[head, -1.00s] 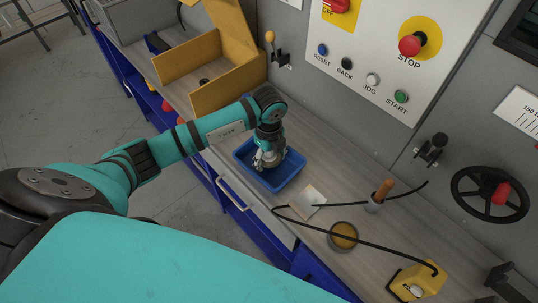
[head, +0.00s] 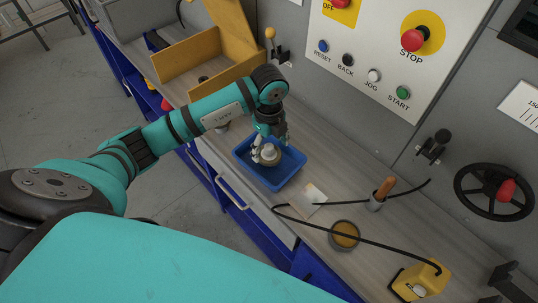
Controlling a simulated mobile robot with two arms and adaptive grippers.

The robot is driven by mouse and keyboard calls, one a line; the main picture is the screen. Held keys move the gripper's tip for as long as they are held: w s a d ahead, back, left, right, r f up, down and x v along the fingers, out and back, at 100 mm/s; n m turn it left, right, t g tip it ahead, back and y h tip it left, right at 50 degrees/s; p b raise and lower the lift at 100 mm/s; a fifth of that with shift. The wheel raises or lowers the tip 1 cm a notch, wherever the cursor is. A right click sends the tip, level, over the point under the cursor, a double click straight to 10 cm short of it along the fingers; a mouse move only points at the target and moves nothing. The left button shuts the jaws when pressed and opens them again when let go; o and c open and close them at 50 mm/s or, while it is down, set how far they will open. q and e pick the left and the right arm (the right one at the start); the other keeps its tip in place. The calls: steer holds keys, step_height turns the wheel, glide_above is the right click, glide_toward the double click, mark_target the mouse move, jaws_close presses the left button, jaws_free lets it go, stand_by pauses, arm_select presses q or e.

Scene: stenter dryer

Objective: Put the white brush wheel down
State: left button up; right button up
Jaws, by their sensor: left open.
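The white brush wheel (head: 268,155) sits in the blue tray (head: 272,184) on the wooden bench top. It shows as a pale round piece, partly hidden by my fingers. My left gripper (head: 270,143) is open just above and around the wheel, pointing down into the tray. I cannot tell whether the fingers still touch it. My right gripper is not in view.
A yellow open box (head: 190,70) stands behind the tray to the left. A pale card (head: 312,197), a round tin (head: 344,234), a wooden-handled tool in a cup (head: 381,193), a black cable and a yellow device (head: 419,283) lie to the right.

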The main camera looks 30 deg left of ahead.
arm_select(q)
step_height(320, 180, up, 7)
steer(key=shift+r+b, duration=0.15)
steer(key=shift+b, duration=0.55)
